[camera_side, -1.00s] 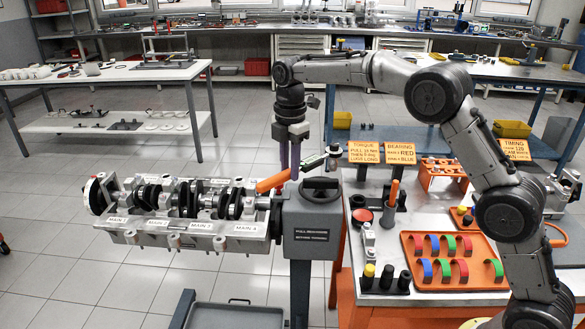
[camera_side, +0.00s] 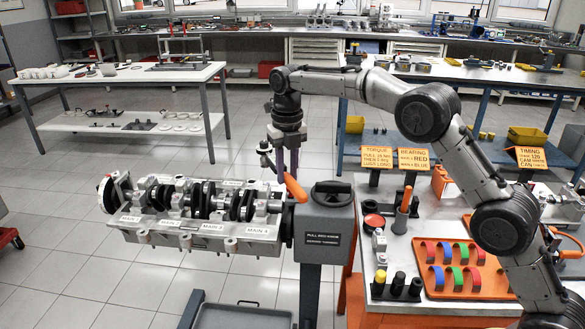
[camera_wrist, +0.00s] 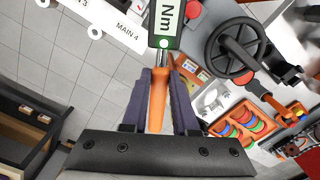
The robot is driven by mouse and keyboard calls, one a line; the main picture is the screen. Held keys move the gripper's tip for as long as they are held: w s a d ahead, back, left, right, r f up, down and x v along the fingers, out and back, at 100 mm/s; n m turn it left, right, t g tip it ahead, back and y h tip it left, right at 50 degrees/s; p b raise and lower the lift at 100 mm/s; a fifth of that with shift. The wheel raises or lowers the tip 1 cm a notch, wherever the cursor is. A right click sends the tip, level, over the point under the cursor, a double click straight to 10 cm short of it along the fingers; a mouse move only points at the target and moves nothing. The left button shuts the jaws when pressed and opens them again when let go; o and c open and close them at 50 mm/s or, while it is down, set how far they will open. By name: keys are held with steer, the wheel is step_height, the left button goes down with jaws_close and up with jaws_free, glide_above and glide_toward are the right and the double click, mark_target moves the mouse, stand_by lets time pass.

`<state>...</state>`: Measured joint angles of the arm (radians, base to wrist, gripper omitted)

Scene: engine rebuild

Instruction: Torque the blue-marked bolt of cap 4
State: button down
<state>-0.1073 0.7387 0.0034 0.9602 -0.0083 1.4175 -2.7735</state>
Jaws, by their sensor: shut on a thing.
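My gripper (camera_side: 289,168) is above the right end of the engine block (camera_side: 150,232), and its fingers are shut on the orange handle (camera_side: 296,188) of a torque wrench. In the wrist view, the handle (camera_wrist: 157,102) lies between the dark fingers of my gripper (camera_wrist: 160,78). The MAIN 4 label (camera_wrist: 128,32) is left of the display; the cap above that label in the side view is small. I cannot make out a blue-marked bolt. The wrench's far end is out of the wrist view.
A grey stand with a black handwheel (camera_side: 333,190) is close to the right of the wrench handle. An orange tray (camera_side: 440,291) of coloured bearing shells sits on the right bench. Signs (camera_side: 413,160) stand behind it.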

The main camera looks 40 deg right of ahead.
mark_target(287, 187)
steer(key=shift+f, duration=2.3)
steer(key=shift+s+f, duration=0.1)
steer(key=shift+f, duration=1.05)
stand_by(0.7)
steer(key=shift+a, duration=0.15)
steer(key=shift+w+a+m, duration=0.25)
steer(key=shift+a+m, duration=0.35)
steer(key=shift+a, duration=0.05)
stand_by(0.5)
steer(key=shift+w+a+m, duration=0.35)
steer(key=shift+a+m, duration=0.15)
steer(key=shift+a, duration=0.25)
steer(key=shift+a, duration=0.1)
steer(key=shift+w+a+m, duration=0.4)
steer(key=shift+a+m, duration=0.2)
